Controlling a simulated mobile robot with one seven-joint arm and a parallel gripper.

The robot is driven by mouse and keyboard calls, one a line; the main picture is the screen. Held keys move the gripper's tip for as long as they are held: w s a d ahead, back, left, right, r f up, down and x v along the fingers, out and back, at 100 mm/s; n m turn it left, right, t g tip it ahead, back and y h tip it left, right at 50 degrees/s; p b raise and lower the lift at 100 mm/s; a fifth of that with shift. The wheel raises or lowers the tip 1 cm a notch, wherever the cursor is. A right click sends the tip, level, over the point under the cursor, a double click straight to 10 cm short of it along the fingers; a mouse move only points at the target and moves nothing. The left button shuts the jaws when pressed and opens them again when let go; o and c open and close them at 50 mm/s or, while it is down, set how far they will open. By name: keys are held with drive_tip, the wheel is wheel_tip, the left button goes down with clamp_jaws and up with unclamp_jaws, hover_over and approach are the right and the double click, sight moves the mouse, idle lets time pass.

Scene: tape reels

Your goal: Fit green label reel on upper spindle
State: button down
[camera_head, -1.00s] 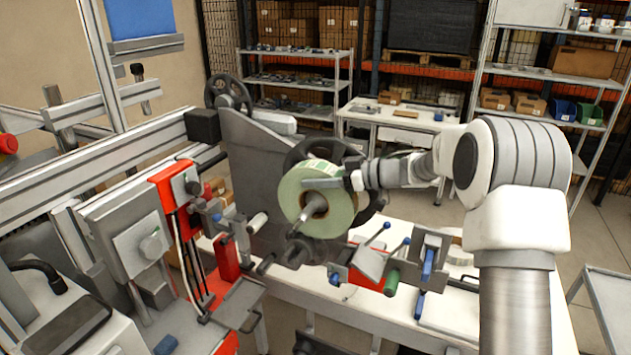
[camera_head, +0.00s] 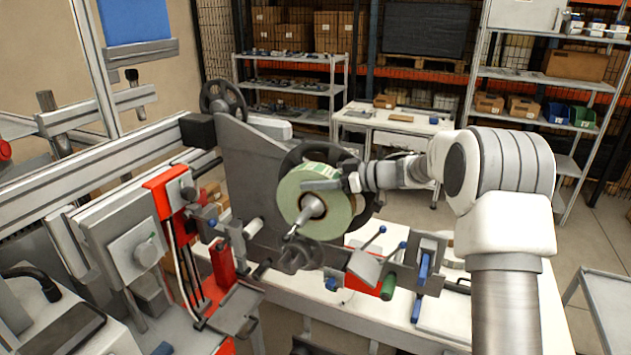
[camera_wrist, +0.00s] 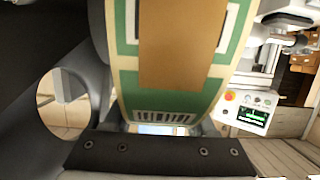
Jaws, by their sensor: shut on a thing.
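The green label reel (camera_head: 342,215) stands on edge at the middle of the head view, its pale green side facing me. The grey upper spindle (camera_head: 313,206) shows in the reel's central hole and points toward the camera. How far the reel sits along it is hard to tell. My gripper (camera_head: 338,183) is shut on the reel, with one finger across the reel's upper right face. In the wrist view the reel's outer wrap (camera_wrist: 128,90) shows green and white print with a brown patch, close above a dark gripper part (camera_wrist: 160,155).
A dark round flange (camera_head: 368,205) stands behind the reel, beside the grey machine plate (camera_head: 255,180). A dark hub (camera_head: 300,255) sits just below the reel. Blue-knobbed levers (camera_head: 372,240) stand to the lower right. A red-trimmed unit (camera_head: 170,190) is on the left.

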drive_tip(key=shift+r, duration=0.2)
drive_tip(key=shift+c, duration=1.4)
unclamp_jaws()
drive_tip(key=shift+o, duration=0.7)
drive_tip(key=shift+s+f, duration=0.1)
drive_tip(key=shift+f, duration=0.2)
drive_tip(key=b+v, duration=0.3)
drive_tip(key=v, duration=1.4)
drive_tip(key=shift+d+r, duration=0.15)
drive_tip(key=shift+r, duration=0.2)
